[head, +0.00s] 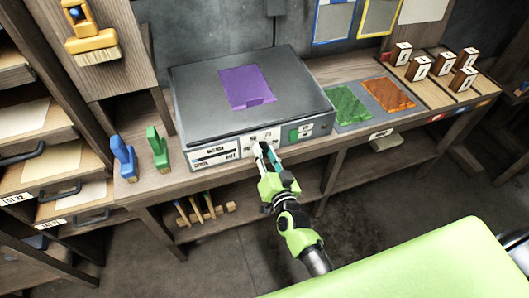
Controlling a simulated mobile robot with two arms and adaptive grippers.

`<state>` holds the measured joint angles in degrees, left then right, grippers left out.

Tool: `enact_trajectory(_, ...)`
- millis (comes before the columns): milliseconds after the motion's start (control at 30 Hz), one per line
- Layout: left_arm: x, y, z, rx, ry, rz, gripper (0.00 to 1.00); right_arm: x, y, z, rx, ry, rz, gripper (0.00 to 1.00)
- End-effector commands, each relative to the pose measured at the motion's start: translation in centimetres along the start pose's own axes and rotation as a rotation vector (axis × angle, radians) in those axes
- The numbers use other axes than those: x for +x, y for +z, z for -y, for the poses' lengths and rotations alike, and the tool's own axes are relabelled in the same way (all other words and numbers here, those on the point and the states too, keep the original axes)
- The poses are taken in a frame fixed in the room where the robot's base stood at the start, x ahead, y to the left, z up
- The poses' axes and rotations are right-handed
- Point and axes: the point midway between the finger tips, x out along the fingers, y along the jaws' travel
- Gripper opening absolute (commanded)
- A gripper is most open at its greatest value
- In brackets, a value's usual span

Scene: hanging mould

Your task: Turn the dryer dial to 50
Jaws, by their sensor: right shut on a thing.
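The dryer (185,108) is a grey flat-topped box on the wooden bench. A purple sheet (246,87) lies on its top. Its front panel holds a slotted label plate at the left, a white dial plate (249,143) in the middle and a green switch at the right. My right gripper (262,152) reaches the middle of the panel and is shut on the dial there. The fingers hide most of the dial, and its setting cannot be read. My left gripper does not show.
Blue (122,156) and green (157,148) handled tools stand at the bench's left end. A lower shelf holds small tools (205,211).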

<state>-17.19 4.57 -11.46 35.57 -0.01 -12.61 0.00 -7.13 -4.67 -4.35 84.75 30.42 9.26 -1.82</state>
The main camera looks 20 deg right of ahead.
Motion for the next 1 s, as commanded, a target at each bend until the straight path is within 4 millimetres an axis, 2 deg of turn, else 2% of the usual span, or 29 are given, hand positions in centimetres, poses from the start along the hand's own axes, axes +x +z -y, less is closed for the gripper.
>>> enact_trajectory(167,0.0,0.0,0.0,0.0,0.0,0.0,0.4,0.1,-0.2,0.1,-0.001,-0.002,-0.004,0.06)
enact_trajectory(200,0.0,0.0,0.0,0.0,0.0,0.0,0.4,0.1,-0.2,0.1,-0.001,-0.002,-0.004,0.35)
enact_trajectory(233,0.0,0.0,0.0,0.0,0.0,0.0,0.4,0.1,-0.2,0.1,-0.001,-0.002,-0.004,0.43)
enact_trajectory(267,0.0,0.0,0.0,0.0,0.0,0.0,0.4,0.1,-0.2,0.1,-0.001,-0.002,-0.004,0.45)
enact_trajectory(667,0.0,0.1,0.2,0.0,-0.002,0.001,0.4,-0.4,0.0,0.0,-0.002,0.0,0.0,0.45)
enact_trajectory(767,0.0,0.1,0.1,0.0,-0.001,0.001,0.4,-1.5,0.1,-0.1,-0.001,0.001,0.001,0.45)
enact_trajectory(1000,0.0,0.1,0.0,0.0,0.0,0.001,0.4,-6.1,0.1,-0.1,-0.003,0.001,0.001,0.45)
